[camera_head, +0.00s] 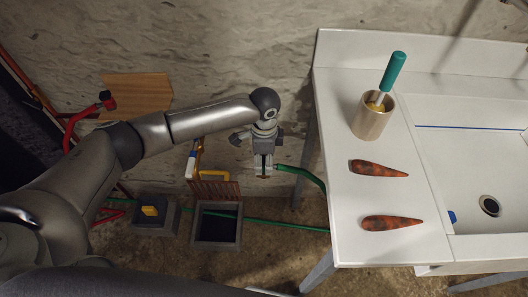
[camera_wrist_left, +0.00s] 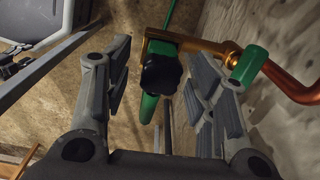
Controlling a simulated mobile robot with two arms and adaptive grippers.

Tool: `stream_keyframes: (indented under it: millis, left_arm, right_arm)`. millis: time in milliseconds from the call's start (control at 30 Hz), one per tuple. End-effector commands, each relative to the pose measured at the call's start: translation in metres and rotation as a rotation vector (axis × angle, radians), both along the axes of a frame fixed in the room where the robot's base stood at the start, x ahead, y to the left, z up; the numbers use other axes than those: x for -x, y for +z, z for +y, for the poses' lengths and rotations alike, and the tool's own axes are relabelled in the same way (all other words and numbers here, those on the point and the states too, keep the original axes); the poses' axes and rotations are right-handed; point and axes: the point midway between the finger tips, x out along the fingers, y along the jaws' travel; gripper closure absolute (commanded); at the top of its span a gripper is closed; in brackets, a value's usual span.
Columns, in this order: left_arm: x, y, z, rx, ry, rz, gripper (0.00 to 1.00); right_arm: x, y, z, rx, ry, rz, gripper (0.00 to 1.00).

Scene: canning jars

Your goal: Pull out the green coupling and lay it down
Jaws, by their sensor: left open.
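In the left wrist view a brass tap (camera_wrist_left: 195,47) with a black knob (camera_wrist_left: 160,74) sits ahead of my left gripper (camera_wrist_left: 160,88). A green tubular piece (camera_wrist_left: 148,107) hangs below the knob, between the spread fingers. Another green piece (camera_wrist_left: 249,64) sits at the right on the brass and copper pipe. I cannot tell for sure which one is the coupling. My left gripper is open and empty, with its fingers apart on both sides of the knob. In the head view it (camera_head: 263,168) points down near the wall, hiding most of the tap. My right gripper is not in view.
A green hose (camera_head: 306,175) runs right from beside the gripper. An open pit (camera_head: 217,228) lies below on the floor.

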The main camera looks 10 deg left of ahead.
Motion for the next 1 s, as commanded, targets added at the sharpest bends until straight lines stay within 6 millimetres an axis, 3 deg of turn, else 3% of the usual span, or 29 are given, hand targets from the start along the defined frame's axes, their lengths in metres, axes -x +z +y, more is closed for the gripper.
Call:
stream_keyframes:
  millis: [267,667,700,900,1000]
  left_arm:
    - [-0.0001,-0.002,0.0001,0.0,0.0,0.0,0.48]
    - [0.0,-0.0017,0.0001,0.0,0.0,0.0,0.97]
    - [0.0,-0.0017,0.0001,0.0,0.0,0.0,0.76]
    - [0.0,-0.0016,0.0001,0.0,0.0,0.0,1.0]
    - [0.0,-0.0016,0.0002,0.0,0.0,0.0,1.0]
  right_arm:
    - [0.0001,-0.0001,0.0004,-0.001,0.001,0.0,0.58]
    - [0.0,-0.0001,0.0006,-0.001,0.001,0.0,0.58]
    - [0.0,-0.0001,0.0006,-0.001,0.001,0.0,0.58]
    - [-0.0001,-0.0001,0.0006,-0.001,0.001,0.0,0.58]
    - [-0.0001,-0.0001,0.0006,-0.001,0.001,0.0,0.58]
